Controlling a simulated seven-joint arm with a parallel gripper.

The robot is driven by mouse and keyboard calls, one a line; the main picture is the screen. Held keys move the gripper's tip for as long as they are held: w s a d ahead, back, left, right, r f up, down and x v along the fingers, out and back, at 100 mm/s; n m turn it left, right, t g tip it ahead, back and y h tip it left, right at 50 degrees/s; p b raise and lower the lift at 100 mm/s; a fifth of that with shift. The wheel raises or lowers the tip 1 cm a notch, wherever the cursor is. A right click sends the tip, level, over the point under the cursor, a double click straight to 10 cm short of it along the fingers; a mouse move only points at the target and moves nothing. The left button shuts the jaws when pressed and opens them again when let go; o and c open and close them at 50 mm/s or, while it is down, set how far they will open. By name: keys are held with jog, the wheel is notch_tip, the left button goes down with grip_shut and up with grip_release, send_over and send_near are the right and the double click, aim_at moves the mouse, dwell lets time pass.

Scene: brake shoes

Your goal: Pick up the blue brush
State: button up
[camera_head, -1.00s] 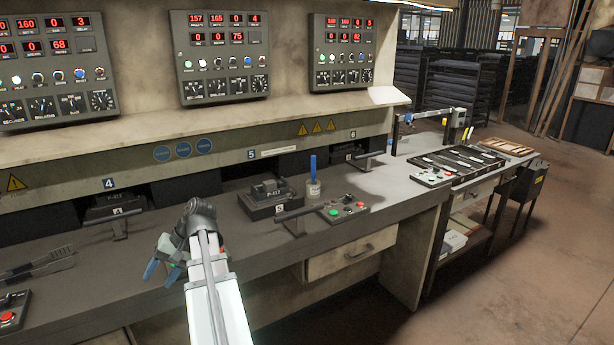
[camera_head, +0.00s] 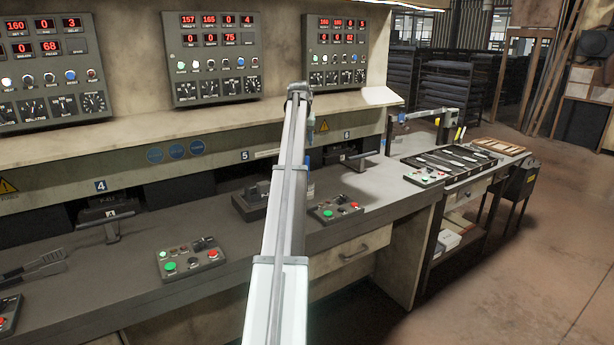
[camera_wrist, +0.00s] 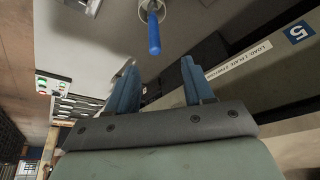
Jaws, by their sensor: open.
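The blue brush (camera_wrist: 153,34) stands handle-up in a small round jar (camera_wrist: 168,10) at the top of the wrist view. In the head view, a sliver of the brush (camera_head: 308,161) shows beside my arm, which hides most of it and the jar. My gripper (camera_wrist: 159,63) is open, with two blue-grey fingers spread and nothing between them. The brush handle is beyond the fingertips, roughly in line with the gap and slightly left of its middle. In the head view, my gripper is mostly hidden behind the arm's end, above the bench.
A control box (camera_head: 337,210) with green and red buttons sits right of my arm. Another control box (camera_head: 190,259) lies left of it. A dark press fixture (camera_head: 250,201) is partly behind my arm. The shelf ledge (camera_head: 225,113) and control panels rise behind.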

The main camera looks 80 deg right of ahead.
aim_at(307, 164)
jog(key=shift+s+d+x, duration=0.1)
jog(key=shift+s+x, duration=0.05)
jog(key=shift+x, duration=2.15)
jog(key=shift+s+d+x, duration=0.1)
jog(key=shift+s+x, duration=0.05)
jog(key=shift+x, duration=2.15)
jog(key=shift+s+x, duration=0.2)
jog(key=shift+x, duration=2.1)
jog(key=shift+r, duration=0.1)
grip_shut()
